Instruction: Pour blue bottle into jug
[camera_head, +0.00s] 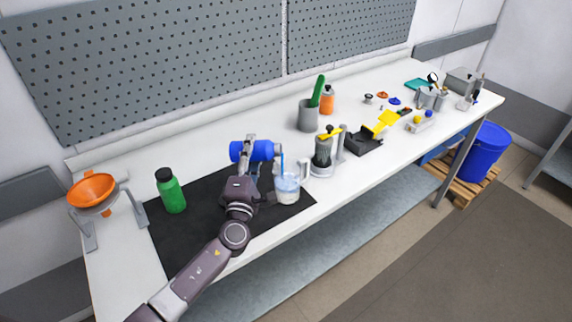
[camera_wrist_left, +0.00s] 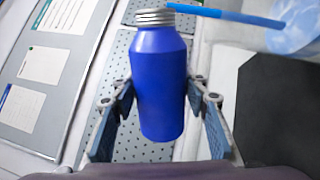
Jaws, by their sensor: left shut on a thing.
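The blue bottle (camera_head: 254,151) is held on its side above the black mat, with its open threaded neck toward the jug on the right. My left gripper (camera_head: 250,158) is shut around its body; the bottle (camera_wrist_left: 160,85) also shows between the two fingers in the left wrist view. The clear jug (camera_head: 288,190) stands upright on the mat, just right of and below the bottle's mouth. A blue stream runs from the mouth toward the jug (camera_wrist_left: 295,25) in the left wrist view. My right gripper is not in view.
A green bottle (camera_head: 171,191) stands on the black mat (camera_head: 200,222), left of my gripper. An orange funnel (camera_head: 92,190) on a stand is at the far left. A grinder-like device (camera_head: 323,152) stands right of the jug. A grey cup (camera_head: 308,116) and orange bottle (camera_head: 328,100) stand behind.

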